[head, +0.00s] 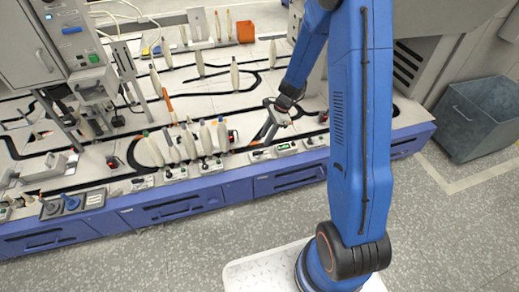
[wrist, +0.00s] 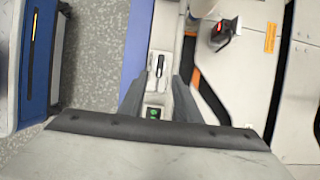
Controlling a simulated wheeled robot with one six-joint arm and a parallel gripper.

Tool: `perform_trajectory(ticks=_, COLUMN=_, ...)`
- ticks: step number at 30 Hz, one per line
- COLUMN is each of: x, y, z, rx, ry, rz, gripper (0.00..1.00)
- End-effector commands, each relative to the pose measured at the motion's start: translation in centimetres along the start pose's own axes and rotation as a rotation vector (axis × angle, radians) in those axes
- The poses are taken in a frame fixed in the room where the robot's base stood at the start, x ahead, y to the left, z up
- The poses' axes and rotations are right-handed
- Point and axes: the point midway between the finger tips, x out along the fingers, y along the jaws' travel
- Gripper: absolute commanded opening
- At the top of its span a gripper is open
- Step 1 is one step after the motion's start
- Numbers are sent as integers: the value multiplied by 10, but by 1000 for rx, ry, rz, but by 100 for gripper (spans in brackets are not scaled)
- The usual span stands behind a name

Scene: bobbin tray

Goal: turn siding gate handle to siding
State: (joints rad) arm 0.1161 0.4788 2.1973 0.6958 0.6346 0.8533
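In the wrist view a small dark handle (wrist: 160,66) sits on a pale control plate (wrist: 153,88) at the bench's front edge. A lit green display (wrist: 153,113) is on the same strip. My gripper (wrist: 159,88) is open, its two dark fingers apart on either side of the strip, with nothing seen between them but the plate and handle. I cannot tell the height gap or whether a finger touches the handle. In the head view my gripper (head: 266,136) is low over the front edge, near the green display (head: 284,146); the handle is too small to make out there.
A dark block with a red light (wrist: 224,33) stands further off. In the head view several pale bobbins (head: 205,138) stand left of my gripper. A grey bin (head: 478,118) is at right.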

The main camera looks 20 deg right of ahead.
Motion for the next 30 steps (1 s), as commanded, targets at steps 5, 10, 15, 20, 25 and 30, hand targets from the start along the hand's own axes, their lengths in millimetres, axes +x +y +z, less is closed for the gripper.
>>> perform_trajectory(ticks=5, x=33, y=0, z=0, rx=0, ry=0, rz=2, gripper=30)
perform_trajectory(ticks=10, x=60, y=1, z=0, rx=0, ry=0, rz=3, gripper=30)
perform_trajectory(ticks=15, x=77, y=0, z=0, rx=0, ry=0, rz=0, gripper=30)
perform_trajectory(ticks=20, x=83, y=0, z=0, rx=-1, ry=0, rz=0, gripper=30)
perform_trajectory(ticks=25, x=84, y=0, z=0, rx=-1, ry=0, rz=-1, gripper=30)
perform_trajectory(ticks=30, x=84, y=0, z=0, rx=-1, ry=0, rz=-1, gripper=16)
